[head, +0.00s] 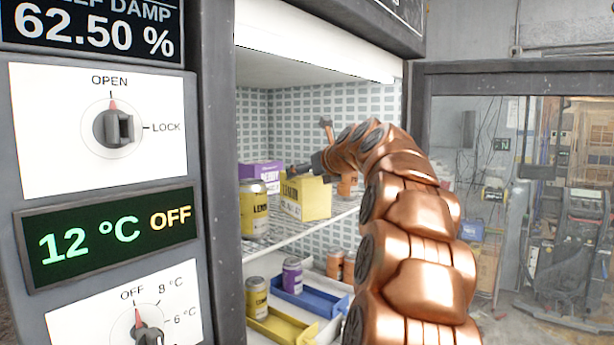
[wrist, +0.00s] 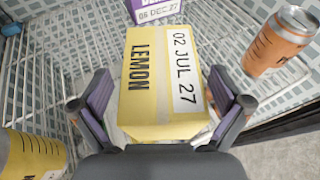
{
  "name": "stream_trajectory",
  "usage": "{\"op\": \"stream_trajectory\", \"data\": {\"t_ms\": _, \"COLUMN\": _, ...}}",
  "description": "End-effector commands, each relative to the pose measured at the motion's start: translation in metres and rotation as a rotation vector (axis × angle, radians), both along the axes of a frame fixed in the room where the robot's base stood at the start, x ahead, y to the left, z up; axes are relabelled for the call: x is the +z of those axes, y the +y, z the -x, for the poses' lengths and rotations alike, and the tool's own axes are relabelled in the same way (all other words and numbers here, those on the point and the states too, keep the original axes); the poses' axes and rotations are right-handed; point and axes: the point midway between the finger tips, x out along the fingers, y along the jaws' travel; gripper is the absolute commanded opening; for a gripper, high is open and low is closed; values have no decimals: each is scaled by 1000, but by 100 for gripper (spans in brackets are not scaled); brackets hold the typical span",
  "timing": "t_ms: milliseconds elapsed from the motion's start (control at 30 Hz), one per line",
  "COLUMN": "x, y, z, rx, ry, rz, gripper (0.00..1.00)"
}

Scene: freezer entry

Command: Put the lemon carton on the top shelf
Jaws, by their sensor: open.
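The lemon carton (wrist: 155,85) is a yellow box marked "LEMON" and "02 JUL 27". It stands on the wire top shelf (wrist: 60,90), between the two spread fingers of my gripper (wrist: 160,108) in the wrist view. The jaws are open, with a finger to each side of the carton. In the head view the carton (head: 308,199) is on the upper shelf, and my arm reaches in from the right with my gripper (head: 300,170) just behind and above it. The fingertips are partly hidden there.
A yellow lemon can (head: 254,208) stands left of the carton, and a purple box (head: 262,172) behind it. An orange can (wrist: 280,42) is to the right in the wrist view. Below are a yellow tray (head: 283,325) and a blue tray (head: 309,294) with cans. A control panel (head: 110,130) is at left.

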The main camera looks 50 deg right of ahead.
Motion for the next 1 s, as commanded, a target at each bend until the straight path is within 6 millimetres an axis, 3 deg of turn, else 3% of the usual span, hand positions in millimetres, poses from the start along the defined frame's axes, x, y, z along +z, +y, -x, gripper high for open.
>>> {"op": "stream_trajectory", "data": {"t_ms": 500, "x": 33, "y": 29, "z": 84, "rx": -3, "ry": -5, "rz": 4, "gripper": 100}}
{"op": "stream_trajectory", "data": {"t_ms": 667, "x": 36, "y": 33, "z": 93, "rx": -1, "ry": -1, "rz": 2, "gripper": 100}}
{"op": "stream_trajectory", "data": {"t_ms": 1000, "x": 37, "y": 33, "z": 94, "rx": -1, "ry": -1, "rz": 2, "gripper": 100}}
